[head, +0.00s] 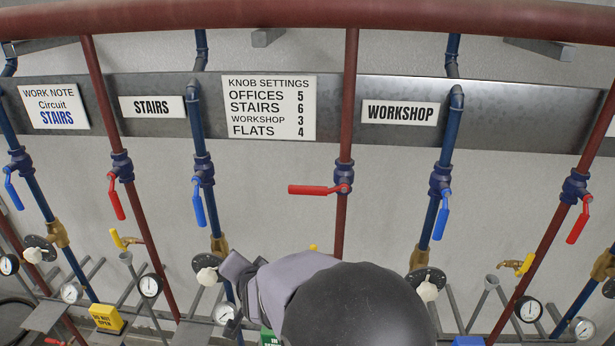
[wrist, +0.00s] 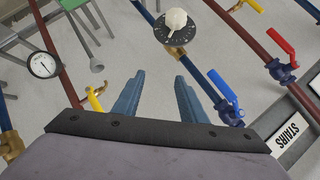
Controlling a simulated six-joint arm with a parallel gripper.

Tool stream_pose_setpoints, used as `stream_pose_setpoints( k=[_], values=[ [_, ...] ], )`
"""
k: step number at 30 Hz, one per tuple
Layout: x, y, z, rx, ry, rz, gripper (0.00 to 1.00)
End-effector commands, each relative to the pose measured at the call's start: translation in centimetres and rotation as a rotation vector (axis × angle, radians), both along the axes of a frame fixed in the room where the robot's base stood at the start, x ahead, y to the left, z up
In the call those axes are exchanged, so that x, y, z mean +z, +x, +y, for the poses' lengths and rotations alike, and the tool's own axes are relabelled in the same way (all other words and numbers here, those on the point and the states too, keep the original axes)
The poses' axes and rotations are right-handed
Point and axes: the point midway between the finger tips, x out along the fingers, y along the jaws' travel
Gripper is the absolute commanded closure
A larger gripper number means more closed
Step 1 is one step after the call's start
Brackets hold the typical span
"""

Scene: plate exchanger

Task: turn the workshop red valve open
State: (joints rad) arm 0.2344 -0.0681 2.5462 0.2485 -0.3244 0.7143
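The workshop red valve (head: 320,189) is on the red pipe just left of the WORKSHOP sign (head: 400,112) in the head view. Its red lever points left, level and across the upright pipe. My gripper (wrist: 158,75) shows in the wrist view with two blue-grey fingers apart and nothing between them. In the head view my arm is at the bottom middle, below the valve and apart from it; the fingertips cannot be made out there. The workshop red lever cannot be seen in the wrist view.
The workshop blue lever (head: 443,216) hangs down to the right. The stairs blue lever (head: 198,208) and stairs red lever (head: 117,198) are to the left. Dial knobs (head: 207,272), gauges (head: 150,285) and yellow-handled taps crowd below. The wall around the red lever is clear.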

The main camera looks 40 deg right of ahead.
Motion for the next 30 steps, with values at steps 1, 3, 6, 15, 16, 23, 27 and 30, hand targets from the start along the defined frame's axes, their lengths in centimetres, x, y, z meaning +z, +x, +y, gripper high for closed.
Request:
stream_pose_setpoints(
  k=[1,3,6,15,16,23,27,30],
  values=[
    [2.3,0.6,-2.1,-0.092,0.025,-0.099,0.62],
    [5.3,1.0,-5.0,-0.214,0.059,-0.253,0.62],
    [9.4,0.6,-8.6,-0.355,0.097,-0.456,0.62],
    [13.5,-2.1,-14.3,-0.582,0.214,-0.789,0.62],
    [13.5,-2.2,-14.6,-0.594,0.226,-0.802,0.62],
    [13.6,-2.7,-15.3,-0.627,0.260,-0.843,0.62],
    [13.7,-2.5,-15.4,-0.627,0.259,-0.842,0.62],
    [13.7,-2.2,-15.8,-0.628,0.259,-0.841,0.62]
  ],
)
